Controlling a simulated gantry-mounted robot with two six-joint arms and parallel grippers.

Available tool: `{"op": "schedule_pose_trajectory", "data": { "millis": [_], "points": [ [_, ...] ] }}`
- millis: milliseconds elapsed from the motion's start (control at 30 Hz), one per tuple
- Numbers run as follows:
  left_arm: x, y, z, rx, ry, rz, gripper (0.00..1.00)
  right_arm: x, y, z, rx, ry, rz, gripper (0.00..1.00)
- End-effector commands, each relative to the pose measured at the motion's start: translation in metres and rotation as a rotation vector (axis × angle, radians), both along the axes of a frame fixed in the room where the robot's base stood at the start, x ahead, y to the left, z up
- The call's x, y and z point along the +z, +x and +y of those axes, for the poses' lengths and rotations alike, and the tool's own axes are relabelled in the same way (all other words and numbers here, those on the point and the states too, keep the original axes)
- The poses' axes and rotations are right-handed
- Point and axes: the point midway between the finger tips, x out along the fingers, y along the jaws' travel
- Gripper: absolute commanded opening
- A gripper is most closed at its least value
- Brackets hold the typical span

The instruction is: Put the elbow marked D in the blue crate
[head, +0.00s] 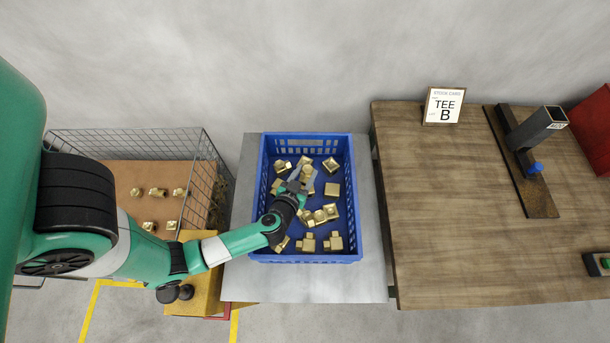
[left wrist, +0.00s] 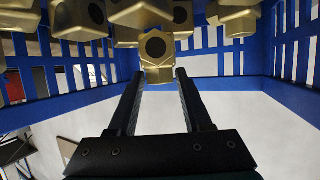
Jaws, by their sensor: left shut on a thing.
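The blue crate (head: 257,185) stands on a grey table and holds several brass fittings, scattered over its floor. My left gripper (head: 300,184) reaches down into the crate, a little above its middle. It is shut on a brass fitting (head: 307,172). In the left wrist view the same fitting (left wrist: 157,52) sits between the two fingertips, with a dark round hole facing the camera. I cannot read a letter on any fitting, so I cannot tell which is the elbow marked D. My right gripper is not in view.
A wire basket (head: 205,165) with several small brass fittings stands at the left. Much of the wooden table is clear.

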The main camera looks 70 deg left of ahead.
Motion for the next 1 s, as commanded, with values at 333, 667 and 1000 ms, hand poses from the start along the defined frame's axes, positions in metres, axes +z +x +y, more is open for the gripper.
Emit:
{"op": "schedule_pose_trajectory", "data": {
  "millis": [333,667,1000],
  "points": [
    [-0.005,0.001,0.0,-0.001,0.003,-0.003,0.0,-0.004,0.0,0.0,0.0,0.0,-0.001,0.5],
    [-0.007,0.0,0.0,0.0,0.002,-0.001,0.79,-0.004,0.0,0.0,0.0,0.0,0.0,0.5],
    [0.006,-0.012,-0.015,-0.006,0.0,0.002,0.79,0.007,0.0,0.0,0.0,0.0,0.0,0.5]
  ]
}}
